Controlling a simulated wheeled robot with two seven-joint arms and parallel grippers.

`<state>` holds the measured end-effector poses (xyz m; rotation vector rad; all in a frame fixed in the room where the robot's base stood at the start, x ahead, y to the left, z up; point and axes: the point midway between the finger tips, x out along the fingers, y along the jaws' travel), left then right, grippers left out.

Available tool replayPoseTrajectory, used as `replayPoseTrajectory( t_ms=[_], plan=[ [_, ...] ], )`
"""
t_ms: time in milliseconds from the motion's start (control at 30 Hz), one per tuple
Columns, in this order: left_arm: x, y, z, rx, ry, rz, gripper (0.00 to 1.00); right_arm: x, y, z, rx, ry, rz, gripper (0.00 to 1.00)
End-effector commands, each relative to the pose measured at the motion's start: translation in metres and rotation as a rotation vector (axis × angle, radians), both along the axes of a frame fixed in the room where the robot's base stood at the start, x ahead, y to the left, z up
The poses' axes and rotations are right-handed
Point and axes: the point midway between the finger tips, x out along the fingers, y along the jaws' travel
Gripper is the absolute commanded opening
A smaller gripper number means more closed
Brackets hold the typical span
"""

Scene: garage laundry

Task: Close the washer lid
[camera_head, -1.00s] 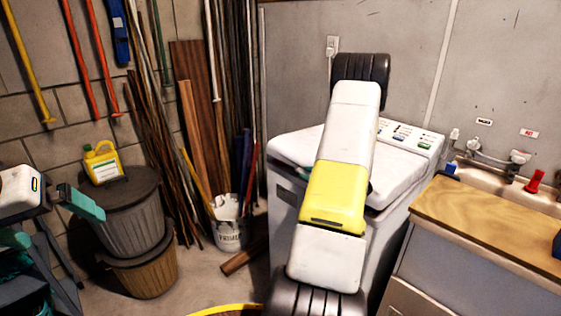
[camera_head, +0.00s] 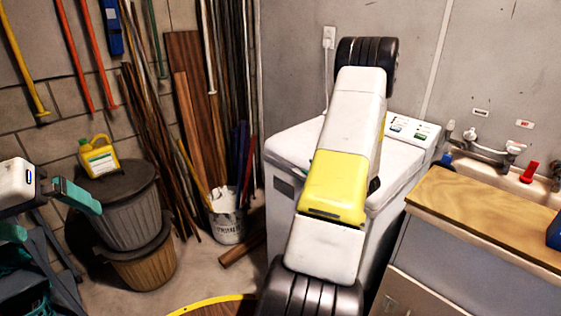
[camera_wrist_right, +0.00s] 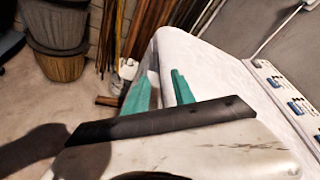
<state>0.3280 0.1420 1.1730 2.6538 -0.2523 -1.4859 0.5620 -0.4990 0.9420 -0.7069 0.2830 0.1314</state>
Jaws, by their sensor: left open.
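The white washer (camera_head: 282,225) stands against the back wall, its control panel (camera_head: 412,130) at the rear right. Its lid (camera_head: 296,145) lies flat on top as far as I can see; my right arm hides its middle and right part. In the right wrist view, the flat white top (camera_wrist_right: 215,75) is under and beyond my right gripper (camera_wrist_right: 160,88). My left gripper (camera_head: 45,212) is open and empty at the far left, well away from the washer.
A wooden counter (camera_head: 490,215) with a sink (camera_head: 520,183) stands right of the washer. Lidded bins (camera_head: 130,225), a yellow jug (camera_head: 98,158), a bucket (camera_head: 228,225) and leaning boards (camera_head: 185,80) are on the left. Some floor is free between the bins and washer.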

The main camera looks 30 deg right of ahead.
Motion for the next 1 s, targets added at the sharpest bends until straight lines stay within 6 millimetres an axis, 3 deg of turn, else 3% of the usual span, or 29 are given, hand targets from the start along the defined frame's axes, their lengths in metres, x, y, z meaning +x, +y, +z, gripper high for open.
replayPoseTrajectory(
  t_ms=[200, 333, 867, 967, 1000],
  plan=[
    [0.0, 0.0, 0.0, 0.0, 0.0, 0.0, 1.0, -0.031, 0.001, 0.008, 0.004, 0.003, 0.002, 0.31],
    [0.0, 0.0, 0.0, 0.0, 0.0, 0.0, 1.0, -0.037, 0.002, 0.01, 0.005, 0.004, 0.005, 0.31],
    [0.0, 0.0, 0.0, 0.0, 0.0, 0.0, 1.0, -0.036, 0.005, 0.011, 0.005, 0.003, 0.013, 0.31],
    [0.0, 0.0, 0.0, 0.0, 0.0, 0.0, 1.0, -0.029, 0.022, 0.024, -0.004, -0.003, 0.067, 0.31],
    [0.0, 0.0, 0.0, 0.0, 0.0, 0.0, 1.0, -0.025, 0.037, 0.033, -0.01, -0.006, 0.111, 0.31]
  ],
)
